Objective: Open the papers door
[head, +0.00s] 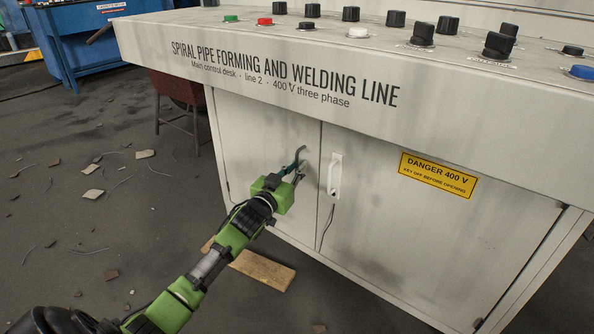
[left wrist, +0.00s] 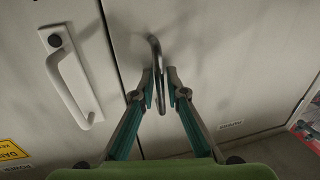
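The papers door (head: 255,135) is the left cabinet door under the control desk, and it is shut. In the left wrist view its label, PAPERS (left wrist: 230,125), appears upside down on the door (left wrist: 220,60). Its dark grey bar handle (left wrist: 154,48) stands near the seam; the top of the handle (head: 301,149) shows in the head view. My left gripper (head: 297,169) is at this handle. In the left wrist view the fingers (left wrist: 160,85) are parted, one on either side of the bar; I cannot tell whether they touch it. My right gripper is out of view.
The right door (head: 400,230), also shut, has a white handle (head: 336,176) close beside my left gripper and a yellow danger sign (head: 437,175). The desk top overhangs the doors. A wooden board (head: 262,269) and scattered scraps (head: 93,194) lie on the floor.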

